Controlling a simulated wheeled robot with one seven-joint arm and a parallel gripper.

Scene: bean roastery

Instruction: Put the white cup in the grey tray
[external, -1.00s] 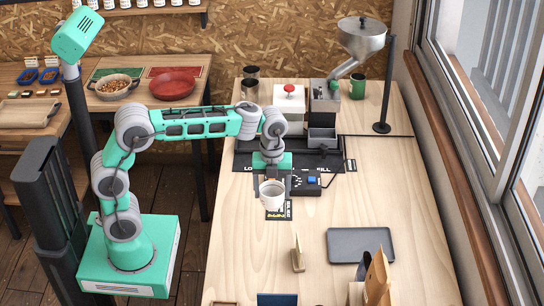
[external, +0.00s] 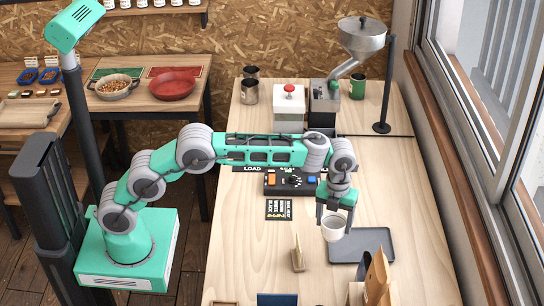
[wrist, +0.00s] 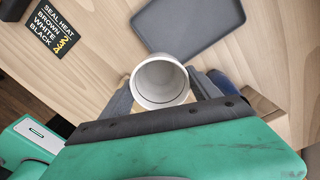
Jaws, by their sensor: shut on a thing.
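The white cup (external: 334,228) is held upright between the fingers of my gripper (external: 335,217), above the table beside the grey tray. In the wrist view the cup (wrist: 160,82) shows its open, empty top, with a finger of my gripper (wrist: 160,90) on each side. The grey tray (external: 375,244) lies flat on the table, just right of the cup in the external view, and the cup overlaps its left edge there. In the wrist view the tray (wrist: 190,22) is beyond the cup. The tray's visible surface is bare.
A black label card (external: 279,209) lies on the table to the left. A small upright wooden stand (external: 298,256) is in front of the card. A brown paper bag (external: 377,278) stands close in front of the tray. A control box (external: 291,184) and grinder (external: 323,103) are behind.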

